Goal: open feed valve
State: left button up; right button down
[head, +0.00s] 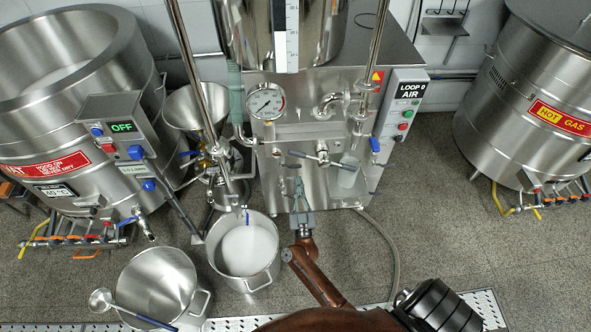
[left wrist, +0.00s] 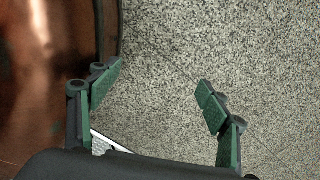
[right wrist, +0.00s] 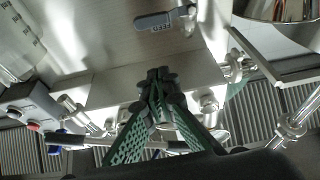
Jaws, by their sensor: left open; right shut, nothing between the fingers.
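A lever valve with dark grips (head: 305,156) is on the front of the steel mill cabinet. I cannot tell for certain that it is the feed valve. My right gripper (head: 298,184) is just below it and left of centre, shut and empty, pointing at the cabinet. In the right wrist view its closed fingertips (right wrist: 160,75) show in front of the cabinet. A grey lever with small lettering (right wrist: 162,20) is above the tips there, apart from them; I cannot read the lettering. My left gripper (left wrist: 158,110) is open and empty over the speckled floor; the head view does not show it.
A pot with white contents (head: 246,250) and an empty pot with a ladle (head: 158,285) stand left of my right arm. A control box (head: 404,105) is on the cabinet's right. Steel vessels stand at left (head: 60,110) and right (head: 515,130).

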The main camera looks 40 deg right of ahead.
notch_tip(320, 180, up, 2)
jog(key=r+b, duration=0.1)
jog(key=b, duration=0.1)
send_over(296, 167)
jog(key=s, duration=0.1)
pick_arm(q)
jog(key=w+r+b, duration=0.2)
jog(key=w+r, duration=0.3)
jog(key=w, duration=0.3)
jog(key=shift+w+d+n, duration=0.25)
jog(key=shift+w+n, duration=0.05)
jog(key=shift+w, duration=0.05)
pick_arm(e)
jog(key=shift+s+a+f, duration=0.15)
jog(key=shift+f, duration=0.6)
jog(key=shift+s+a+f, duration=0.15)
jog(key=shift+a+f, duration=0.05)
jog(key=shift+f, duration=0.5)
jog(key=shift+s+a+f, duration=0.15)
jog(key=shift+f, duration=0.6)
pick_arm(q)
jog(key=shift+w, duration=0.1)
pick_arm(e)
jog(key=shift+f+m, duration=0.1)
jog(key=shift+m, duration=0.2)
